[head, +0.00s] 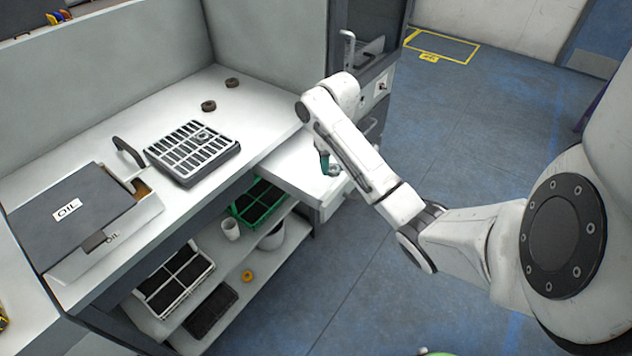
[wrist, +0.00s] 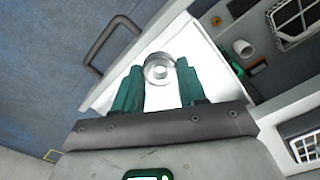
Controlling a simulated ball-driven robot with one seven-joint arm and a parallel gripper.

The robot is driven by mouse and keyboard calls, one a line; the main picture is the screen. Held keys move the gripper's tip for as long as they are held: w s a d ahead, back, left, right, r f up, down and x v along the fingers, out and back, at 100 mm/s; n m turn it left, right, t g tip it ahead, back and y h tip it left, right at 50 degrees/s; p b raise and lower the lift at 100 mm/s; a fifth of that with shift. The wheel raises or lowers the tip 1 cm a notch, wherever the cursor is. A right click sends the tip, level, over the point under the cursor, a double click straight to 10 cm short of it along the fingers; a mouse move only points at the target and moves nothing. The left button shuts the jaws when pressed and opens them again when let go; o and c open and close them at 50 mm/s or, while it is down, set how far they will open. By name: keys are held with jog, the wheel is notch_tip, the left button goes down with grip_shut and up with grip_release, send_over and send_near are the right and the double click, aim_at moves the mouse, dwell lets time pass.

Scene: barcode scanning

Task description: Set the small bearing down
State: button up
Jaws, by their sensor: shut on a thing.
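The small bearing (wrist: 159,68) is a shiny metal ring between the green fingertips of my gripper (wrist: 160,75) in the wrist view. My gripper is shut on it. In the head view the bearing (head: 333,170) shows small and grey beside the green fingers of my gripper (head: 326,163), partly hidden by my arm. They are over the white pulled-out drawer (head: 285,172). The white drawer surface (wrist: 207,62) lies behind the bearing in the wrist view. I cannot tell whether the bearing touches it.
The white workbench (head: 262,112) bears a slotted grey tray (head: 193,152), an oil box (head: 70,215) and two dark rings (head: 209,106) (head: 232,82). Shelves below hold a green crate (head: 258,203), a white cup (head: 231,229) and a yellow ring (head: 247,275). A drawer handle (wrist: 105,45) projects.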

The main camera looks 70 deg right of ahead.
jog(key=b, duration=0.3)
send_over(317, 181)
jog(key=f, duration=0.6)
jog(key=shift+s+a, duration=0.25)
jog(key=shift+w+d+f, duration=0.15)
jog(key=shift+w+f, duration=0.1)
jog(key=shift+f, duration=0.1)
jog(key=shift+f+p, duration=0.35)
jog(key=shift+f, duration=1.3)
jog(key=shift+f, duration=0.15)
jog(key=o, duration=1.1)
jog(key=shift+c, duration=0.2)
